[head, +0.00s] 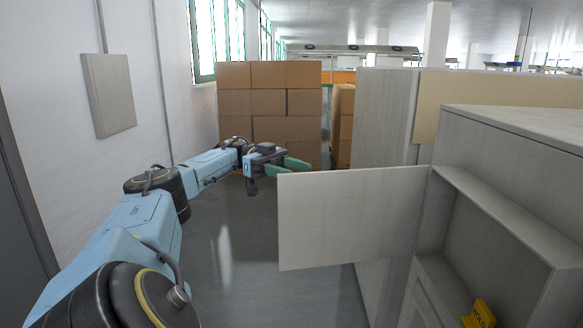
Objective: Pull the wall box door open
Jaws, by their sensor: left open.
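A pale flat door panel (350,218) stands swung out from the open box (455,215) at the right, joined to it along the panel's right edge. The box's inside shows, with a shelf. My left gripper (292,164) is open and empty, just above the panel's upper left corner in the picture. Its teal fingers point right; the panel may hide part of them, and I cannot tell whether they touch it. My right gripper is not in view.
A closed grey panel (108,95) hangs on the left wall. Stacked cardboard boxes (265,100) stand at the back. Grey floor (230,270) is free between the left wall and the door panel.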

